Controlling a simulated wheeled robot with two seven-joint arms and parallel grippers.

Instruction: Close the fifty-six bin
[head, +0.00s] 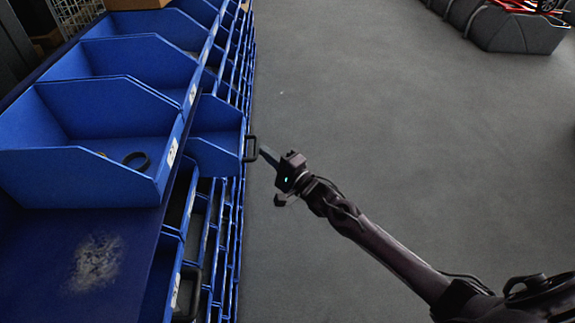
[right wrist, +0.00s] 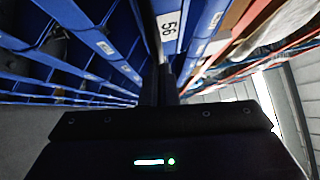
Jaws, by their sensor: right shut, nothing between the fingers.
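The fifty-six bin is a blue drawer (head: 214,137) that sticks out from the rack toward the floor on the right in the head view. Its black handle (head: 251,148) is on its outer face. In the right wrist view, a white label reading 56 (right wrist: 169,27) shows just beyond the fingers. My right gripper (head: 264,153) is shut and empty, its fingertips at or very near the handle; I cannot tell whether they touch. The closed fingers also show in the right wrist view (right wrist: 158,85). My left gripper is not in view.
Open blue bins (head: 90,140) stand on the shelf at left, the nearest holding a dark ring (head: 137,160). More blue drawers (head: 226,235) line the rack below.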

